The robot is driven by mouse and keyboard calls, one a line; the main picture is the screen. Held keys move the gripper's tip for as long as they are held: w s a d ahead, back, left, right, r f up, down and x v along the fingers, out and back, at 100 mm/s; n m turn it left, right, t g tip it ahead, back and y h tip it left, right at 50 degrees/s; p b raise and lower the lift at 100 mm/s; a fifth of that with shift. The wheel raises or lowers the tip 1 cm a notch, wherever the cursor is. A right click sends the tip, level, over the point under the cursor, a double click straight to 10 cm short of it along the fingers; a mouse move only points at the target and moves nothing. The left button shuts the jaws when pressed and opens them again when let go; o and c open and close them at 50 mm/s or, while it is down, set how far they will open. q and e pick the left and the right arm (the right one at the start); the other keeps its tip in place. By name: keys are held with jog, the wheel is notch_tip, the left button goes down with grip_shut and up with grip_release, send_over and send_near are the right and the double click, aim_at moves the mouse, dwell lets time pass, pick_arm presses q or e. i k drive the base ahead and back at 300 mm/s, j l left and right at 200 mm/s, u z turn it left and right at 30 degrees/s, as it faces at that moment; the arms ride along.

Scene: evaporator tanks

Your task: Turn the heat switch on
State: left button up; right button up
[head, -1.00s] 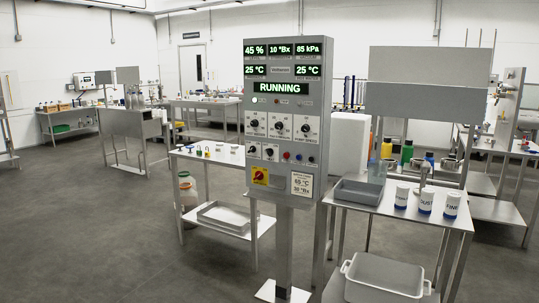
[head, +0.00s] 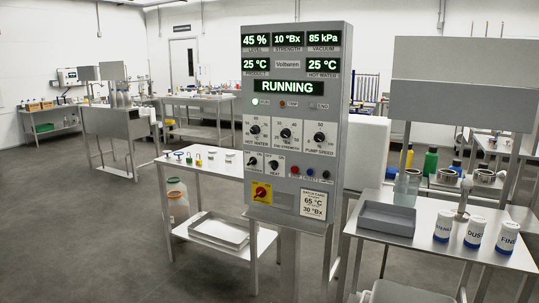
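A grey control panel (head: 288,205) stands upright on a post in the middle of the head view. The heat switch (head: 273,163) is a small black knob labelled HEAT in the lower left row, beside another small black switch (head: 253,161). Its exact setting is too small to tell. The panel's display (head: 287,87) reads RUNNING, with 25 °C for product and for hot water. Neither of my grippers is in view.
Below the heat switch is a red-and-yellow rotary switch (head: 262,192). Right of the panel, a steel table (head: 420,243) holds a grey tray (head: 387,219) and labelled white jars (head: 474,233). A lower table (head: 222,168) stands behind left. Open floor (head: 80,220) lies at left.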

aim_at(274, 164)
jog(key=i+j, duration=0.2)
jog(key=i, duration=0.3)
jog(key=i+j+z, duration=0.1)
jog(key=i, duration=0.35)
jog(key=i+j, duration=0.35)
jog(key=i, duration=0.15)
jog(key=i+j, duration=0.25)
jog(key=i, duration=0.2)
jog(key=l+z, duration=0.05)
